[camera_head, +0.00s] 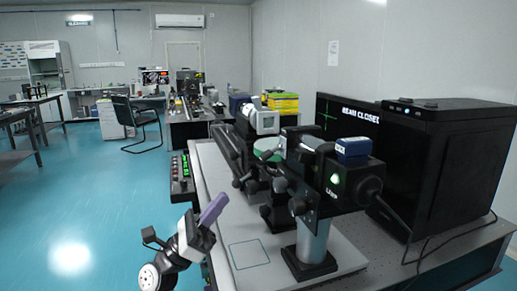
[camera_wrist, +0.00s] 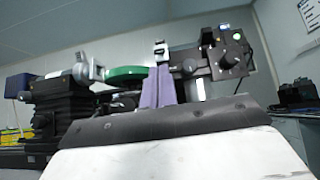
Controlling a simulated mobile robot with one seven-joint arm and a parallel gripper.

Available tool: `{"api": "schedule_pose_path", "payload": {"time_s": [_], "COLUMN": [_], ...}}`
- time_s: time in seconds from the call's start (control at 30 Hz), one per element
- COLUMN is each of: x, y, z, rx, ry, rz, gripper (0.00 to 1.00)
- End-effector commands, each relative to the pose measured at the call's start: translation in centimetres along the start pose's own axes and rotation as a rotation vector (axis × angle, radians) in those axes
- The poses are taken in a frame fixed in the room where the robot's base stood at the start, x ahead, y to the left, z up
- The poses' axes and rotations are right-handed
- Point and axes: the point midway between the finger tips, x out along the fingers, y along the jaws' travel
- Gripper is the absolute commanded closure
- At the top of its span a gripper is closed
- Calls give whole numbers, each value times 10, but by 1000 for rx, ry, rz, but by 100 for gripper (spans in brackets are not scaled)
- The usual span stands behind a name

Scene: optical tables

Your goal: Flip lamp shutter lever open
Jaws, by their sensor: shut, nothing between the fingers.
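The lamp housing (camera_head: 340,188) is a black unit labelled LAMP with a lit green spot, mounted on a silver post above the optical table. A blue block with a pale label (camera_head: 353,150) sits on top of it. I cannot tell for sure which part is the shutter lever. My gripper (camera_head: 213,208) has purple fingers, shut and empty, left of the lamp assembly and apart from it. In the wrist view the shut fingers (camera_wrist: 158,86) point up between a green disc (camera_wrist: 126,75) and a black unit with knobs (camera_wrist: 225,55). A small pale-and-black part (camera_wrist: 160,50) shows just above the fingertips.
A monitor (camera_head: 345,140) reads BEAM CLOSED, beside a large black box (camera_head: 450,160). A silver post (camera_head: 312,242) stands on the pale breadboard (camera_head: 225,205). A control box with lit buttons (camera_head: 181,178) is at the table's left edge. Open blue floor (camera_head: 90,200) lies left.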

Motion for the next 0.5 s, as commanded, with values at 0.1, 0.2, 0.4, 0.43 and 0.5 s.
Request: {"api": "schedule_pose_path", "payload": {"time_s": [0.1, 0.2, 0.4, 0.43, 0.5], "x": [4, 4, 3, 3, 5], "y": [6, 7, 7, 7, 7], "z": [-19, -26, -26, -26, -25], "rx": [18, 24, 24, 24, 24], "ry": [57, 72, 71, 71, 70], "rz": [-9, -12, -12, -12, -13], "gripper": [100, 100, 100, 100, 100]}}
